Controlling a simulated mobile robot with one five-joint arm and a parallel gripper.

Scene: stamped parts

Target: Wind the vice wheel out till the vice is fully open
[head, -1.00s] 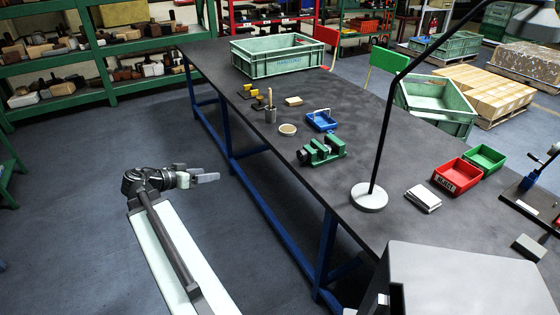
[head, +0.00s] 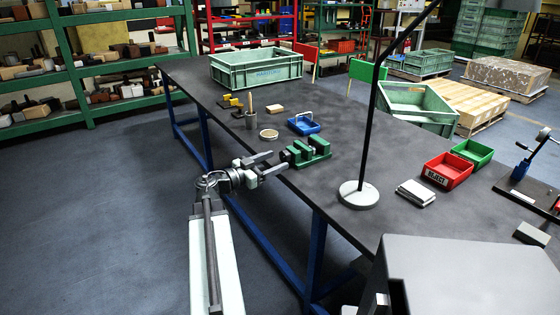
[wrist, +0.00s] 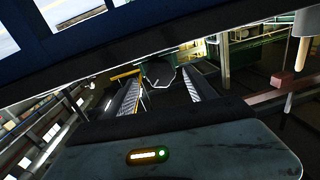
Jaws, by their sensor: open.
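The green vice (head: 310,153) sits on the dark workbench near its front edge. Its dark wheel (head: 286,156) is on the side facing my gripper. My gripper (head: 277,162) is open, fingers spread, just short of the wheel and pointing at it over the bench edge. In the wrist view, the dark, many-sided wheel (wrist: 160,73) shows ahead, between the two ridged fingers (wrist: 157,95). It looks beyond the fingertips, and I see no contact. The vice jaws' gap is too small to judge.
Red (head: 447,171) and green (head: 473,153) bins are farther right.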

